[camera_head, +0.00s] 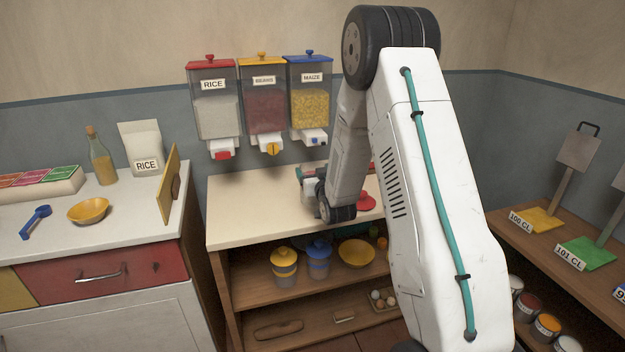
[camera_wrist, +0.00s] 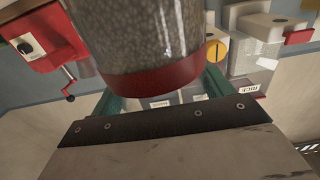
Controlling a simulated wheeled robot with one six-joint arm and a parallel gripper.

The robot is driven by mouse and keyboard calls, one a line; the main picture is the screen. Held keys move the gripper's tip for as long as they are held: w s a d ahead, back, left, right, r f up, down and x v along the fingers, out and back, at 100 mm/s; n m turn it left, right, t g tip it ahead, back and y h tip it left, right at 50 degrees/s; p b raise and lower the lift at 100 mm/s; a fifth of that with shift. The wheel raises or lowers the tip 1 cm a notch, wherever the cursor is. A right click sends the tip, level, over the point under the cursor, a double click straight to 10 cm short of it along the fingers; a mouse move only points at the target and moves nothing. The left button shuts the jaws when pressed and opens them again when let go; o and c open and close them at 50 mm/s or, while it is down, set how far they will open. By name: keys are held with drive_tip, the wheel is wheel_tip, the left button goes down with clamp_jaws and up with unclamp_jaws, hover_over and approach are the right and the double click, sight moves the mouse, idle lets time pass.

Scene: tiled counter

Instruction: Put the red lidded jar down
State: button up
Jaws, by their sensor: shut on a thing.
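The jar (camera_wrist: 150,40) fills the upper middle of the wrist view. It has a grey speckled body and a red band. My gripper (camera_wrist: 162,98) is shut on it, with a green finger on each side. In the head view my gripper (camera_head: 309,182) is low over the pale counter, partly behind my own arm, and the jar is mostly hidden there. A red knobbed lid (camera_head: 366,202) shows right of the gripper, and I cannot tell whether it sits on the jar. Whether the jar touches the counter is not clear.
The pale counter (camera_head: 245,215) is clear left of and in front of the gripper. Rice (camera_head: 213,112), beans (camera_head: 265,108) and maize (camera_head: 310,104) dispensers hang on the wall behind. A red cranked device (camera_wrist: 50,38) is near the jar. Yellow-lidded (camera_head: 284,268) and blue-lidded (camera_head: 319,262) jars stand below.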

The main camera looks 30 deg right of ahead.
drive_tip(key=f, duration=0.3)
drive_tip(key=shift+w+d+f, duration=0.1)
drive_tip(key=shift+w+d, duration=0.1)
drive_tip(key=shift+w, duration=0.15)
drive_tip(key=shift+w+a+f, duration=0.1)
drive_tip(key=shift+a+f, duration=0.05)
drive_tip(key=shift+a, duration=0.05)
drive_tip(key=shift+f, duration=0.15)
drive_tip(key=o, duration=2)
